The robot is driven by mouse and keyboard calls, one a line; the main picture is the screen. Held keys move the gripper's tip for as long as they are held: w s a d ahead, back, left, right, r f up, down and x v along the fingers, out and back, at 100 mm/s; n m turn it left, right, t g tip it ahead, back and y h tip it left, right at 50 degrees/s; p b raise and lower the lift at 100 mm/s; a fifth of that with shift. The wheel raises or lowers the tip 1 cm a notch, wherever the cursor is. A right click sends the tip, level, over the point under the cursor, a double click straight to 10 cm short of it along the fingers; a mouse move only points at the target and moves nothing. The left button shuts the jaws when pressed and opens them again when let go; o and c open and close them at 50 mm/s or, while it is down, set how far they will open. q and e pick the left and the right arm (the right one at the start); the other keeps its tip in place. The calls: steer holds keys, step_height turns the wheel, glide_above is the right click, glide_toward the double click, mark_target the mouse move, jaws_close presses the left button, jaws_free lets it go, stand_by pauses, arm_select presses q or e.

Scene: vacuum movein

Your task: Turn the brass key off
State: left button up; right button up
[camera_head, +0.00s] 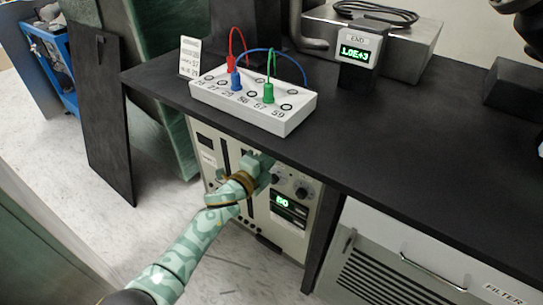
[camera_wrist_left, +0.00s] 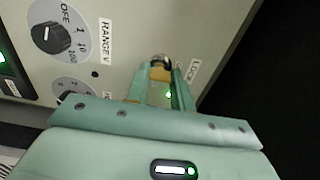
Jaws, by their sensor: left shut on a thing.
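My left gripper (camera_head: 263,166) reaches in from the left to the upper part of the cream instrument panel (camera_head: 283,229) under the bench. In the left wrist view the left gripper (camera_wrist_left: 163,70) is shut on the brass key (camera_wrist_left: 158,60) beside a label that seems to read LOCK. Only the key's rounded metallic top shows between the fingertips. The fingers hide the rest, so I cannot tell which way it is turned. In the head view the hand hides the key. My right gripper is not seen.
A RANGE V knob (camera_wrist_left: 52,36) sits left of the key in the wrist view. A green-lit display (camera_head: 289,205) is lower on the panel. The black bench top (camera_head: 345,135) overhangs it, carrying a white socket box (camera_head: 285,122) with plugged leads. A dark board (camera_head: 103,125) leans at left.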

arm_select(q)
steer(key=shift+a+f, duration=0.1)
steer(key=o, duration=1)
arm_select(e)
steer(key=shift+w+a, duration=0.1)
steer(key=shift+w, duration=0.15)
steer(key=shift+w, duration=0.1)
arm_select(q)
steer(key=p+v, duration=0.7)
steer(key=v, duration=0.9)
steer(key=shift+s+a, duration=0.1)
steer(key=shift+s, duration=0.05)
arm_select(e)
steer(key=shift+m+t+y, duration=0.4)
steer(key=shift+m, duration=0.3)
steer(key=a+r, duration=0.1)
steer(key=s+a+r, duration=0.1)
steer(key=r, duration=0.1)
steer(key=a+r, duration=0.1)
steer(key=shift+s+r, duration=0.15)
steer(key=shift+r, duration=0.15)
